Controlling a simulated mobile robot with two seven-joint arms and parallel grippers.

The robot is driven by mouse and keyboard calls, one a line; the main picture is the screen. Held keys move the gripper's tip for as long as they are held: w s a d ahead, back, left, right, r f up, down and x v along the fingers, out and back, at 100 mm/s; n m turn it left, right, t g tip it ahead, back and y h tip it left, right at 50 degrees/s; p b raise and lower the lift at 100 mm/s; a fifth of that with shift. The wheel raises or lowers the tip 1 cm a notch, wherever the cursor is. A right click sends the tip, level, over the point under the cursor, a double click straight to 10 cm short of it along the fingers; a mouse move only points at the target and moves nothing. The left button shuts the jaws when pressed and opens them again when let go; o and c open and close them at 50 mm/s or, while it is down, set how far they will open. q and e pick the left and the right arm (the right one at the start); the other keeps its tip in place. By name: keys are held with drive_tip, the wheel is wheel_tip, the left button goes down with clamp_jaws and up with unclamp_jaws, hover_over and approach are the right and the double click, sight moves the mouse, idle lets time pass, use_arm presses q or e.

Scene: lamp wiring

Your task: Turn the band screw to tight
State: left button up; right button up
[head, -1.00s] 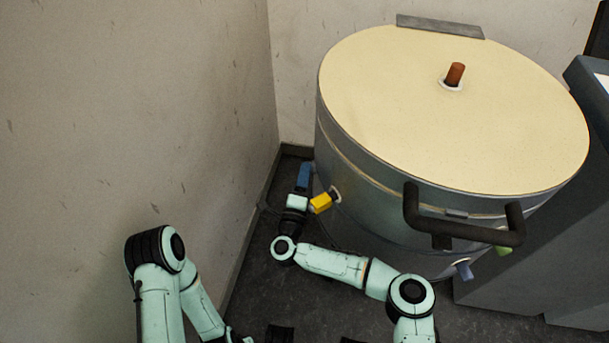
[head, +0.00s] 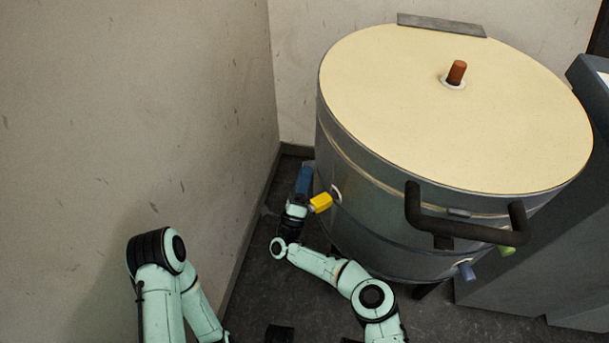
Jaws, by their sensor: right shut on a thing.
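The big round metal kiln (head: 375,210) with a cream lid (head: 430,110) fills the right half. My right gripper (head: 297,205) is low at the kiln's left side, beside a yellow plug (head: 321,202). It is shut on a blue piece (head: 304,180) that stands upright against the kiln wall. I cannot tell whether this piece is the band screw itself or something fitted on it. The fingertips are too small and covered to make out. A metal band runs around the kiln below the lid. My left arm stands at the lower left, and its gripper is out of view.
A dark handle (head: 465,233) sticks out from the kiln's front. Blue (head: 466,270) and green (head: 506,251) plugs sit low on its side. A brown plug (head: 457,72) stands in the lid. Walls close in on the left; a grey cabinet (head: 545,260) stands on the right.

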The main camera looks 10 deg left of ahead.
drive_tip(key=shift+w+f+m+t+h, duration=0.1)
drive_tip(key=shift+m+t+h, duration=0.3)
drive_tip(key=shift+m+h, duration=0.35)
drive_tip(key=o, duration=0.7)
use_arm(q)
drive_tip(key=w, duration=0.1)
drive_tip(key=w+r+p, duration=0.1)
drive_tip(key=w+t, duration=0.1)
drive_tip(key=shift+w+d+r+p, duration=0.1)
drive_tip(key=shift+d+r+p, duration=0.15)
drive_tip(key=shift+p, duration=0.1)
use_arm(e)
drive_tip(key=v, duration=1.3)
drive_tip(key=shift+f, duration=0.15)
